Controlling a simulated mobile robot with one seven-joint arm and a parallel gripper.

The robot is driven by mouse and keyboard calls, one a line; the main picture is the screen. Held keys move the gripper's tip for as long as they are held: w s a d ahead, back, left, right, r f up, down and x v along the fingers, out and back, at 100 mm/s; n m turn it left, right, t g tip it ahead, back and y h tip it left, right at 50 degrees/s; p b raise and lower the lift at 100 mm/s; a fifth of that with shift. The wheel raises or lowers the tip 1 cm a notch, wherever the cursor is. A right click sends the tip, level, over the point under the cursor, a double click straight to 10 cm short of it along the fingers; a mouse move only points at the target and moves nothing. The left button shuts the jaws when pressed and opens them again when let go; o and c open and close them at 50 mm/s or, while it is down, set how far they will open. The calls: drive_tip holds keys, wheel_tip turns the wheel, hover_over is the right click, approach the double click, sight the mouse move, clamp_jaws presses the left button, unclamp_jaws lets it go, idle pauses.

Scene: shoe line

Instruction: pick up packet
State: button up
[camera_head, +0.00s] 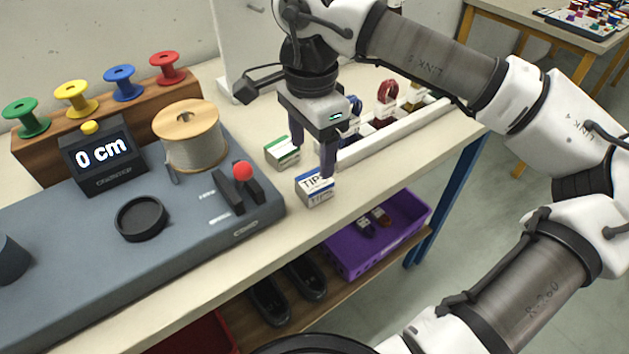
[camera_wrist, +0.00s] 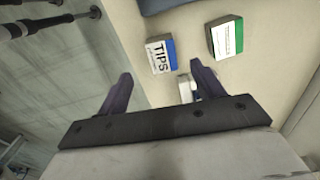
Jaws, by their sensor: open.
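A small white-and-blue packet marked TIPS (camera_head: 315,189) lies on the table near its front edge; it also shows in the wrist view (camera_wrist: 160,56). A white-and-green packet (camera_head: 283,152) lies behind it and to the left, and in the wrist view (camera_wrist: 225,38) it is to the right of the TIPS packet. My gripper (camera_head: 312,160) is open above the table, close to both packets, with nothing held. In the head view one finger overlaps the TIPS packet's top edge; I cannot tell whether it touches. In the wrist view, the TIPS packet lies ahead of the open fingers (camera_wrist: 160,72).
A grey machine base (camera_head: 130,260) with a display (camera_head: 100,155) and a thread spool (camera_head: 191,135) stands to the left. A white rail (camera_head: 385,135) with coloured bundles runs behind the gripper. A purple crate (camera_head: 375,238) and black shoes sit on the shelf below.

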sight(312, 180)
wheel_tip(312, 180, down, 9)
drive_tip(key=shift+w+r+p, duration=0.1)
drive_tip(key=shift+p, duration=0.35)
drive_tip(key=shift+c, duration=0.5)
drive_tip(key=c, duration=1)
drive_tip(key=shift+r, duration=0.15)
